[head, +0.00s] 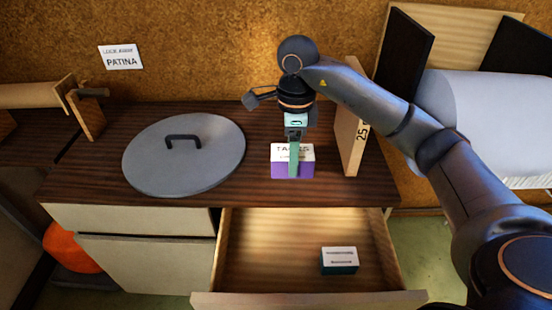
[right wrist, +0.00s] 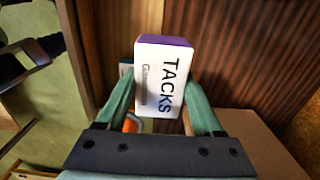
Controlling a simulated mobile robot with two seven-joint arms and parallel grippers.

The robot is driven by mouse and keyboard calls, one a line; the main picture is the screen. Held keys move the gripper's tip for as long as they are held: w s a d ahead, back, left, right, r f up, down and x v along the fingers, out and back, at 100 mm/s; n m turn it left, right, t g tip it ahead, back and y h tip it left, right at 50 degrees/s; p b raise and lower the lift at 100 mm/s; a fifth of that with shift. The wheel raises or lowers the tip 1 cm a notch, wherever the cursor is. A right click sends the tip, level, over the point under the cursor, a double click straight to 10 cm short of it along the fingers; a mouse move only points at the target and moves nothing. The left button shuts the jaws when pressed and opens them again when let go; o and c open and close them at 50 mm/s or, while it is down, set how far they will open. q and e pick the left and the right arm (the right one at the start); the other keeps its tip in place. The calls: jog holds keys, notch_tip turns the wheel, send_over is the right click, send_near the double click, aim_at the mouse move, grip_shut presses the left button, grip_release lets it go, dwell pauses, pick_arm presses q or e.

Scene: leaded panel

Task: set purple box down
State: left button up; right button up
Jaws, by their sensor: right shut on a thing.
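The purple box (head: 279,171) has a white top label reading TACKS. In the head view it shows over the dark wooden counter (head: 80,180), near the open drawer's back. My right gripper (head: 294,170) points down and is shut on this box. In the right wrist view, the box (right wrist: 165,70) sits between the two green fingers, label facing the camera. The box overlaps both counter and drawer in that view and seems raised; the gap beneath it is hard to judge. My left gripper is not in view.
A grey round lid (head: 200,160) with a handle lies left on the counter. An upright wooden board marked 25 (head: 350,145) stands close right of the box. The open drawer (head: 280,265) holds a small teal box (head: 339,268). Counter between lid and box is clear.

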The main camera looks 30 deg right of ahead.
jog(key=w+d+f, duration=0.1)
jog(key=w+f, duration=0.1)
jog(key=w+d+f, duration=0.1)
jog(key=w+f, duration=0.1)
jog(key=w, duration=0.1)
jog(key=w+d+f, duration=0.1)
jog(key=w+f, duration=0.1)
jog(key=f, duration=0.1)
jog(key=shift+w+d, duration=0.2)
jog(key=shift+w, duration=0.15)
jog(key=shift+w+d+f, duration=0.15)
jog(key=shift+w+f, duration=0.1)
jog(key=shift+f, duration=1.65)
jog(key=shift+f+b, duration=0.15)
jog(key=shift+b, duration=0.15)
jog(key=o, duration=1.5)
